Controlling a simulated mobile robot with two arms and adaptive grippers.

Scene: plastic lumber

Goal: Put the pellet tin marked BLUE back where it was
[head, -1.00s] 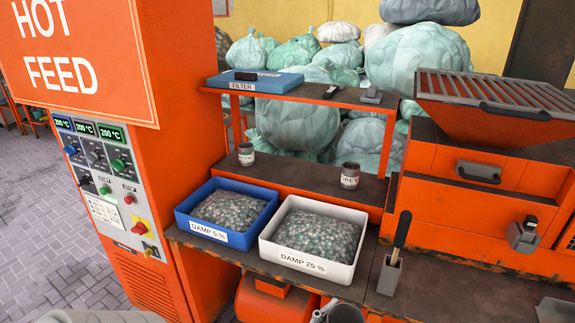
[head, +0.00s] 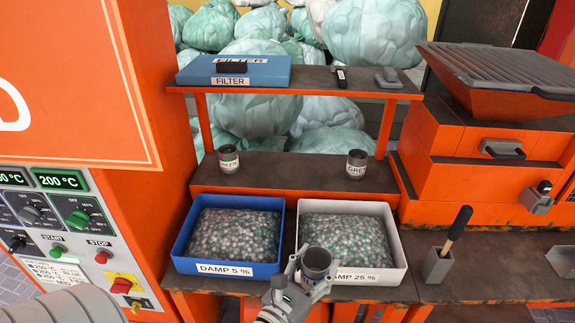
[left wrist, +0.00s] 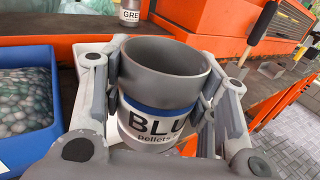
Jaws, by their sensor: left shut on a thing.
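The tin marked BLUE (left wrist: 158,125) is a grey, open-topped cup with a blue-and-white label. My left gripper (head: 315,272) is shut around it and holds it upright. In the head view the tin (head: 317,260) shows in front of the two bins, overlapping the white bin's front left corner. On the lower shelf (head: 290,168) a tin marked GREEN (head: 228,158) stands at the left and a tin marked GREY (head: 357,164), label partly visible, at the right. Bare shelf lies between them. My right gripper is not in view.
A blue bin (head: 180,240) and a white bin (head: 398,240), both full of pellets, stand before the shelf. The upper shelf (head: 310,82) overhangs it, with a blue FILTER box (head: 270,72). A scoop holder (head: 437,267) stands right.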

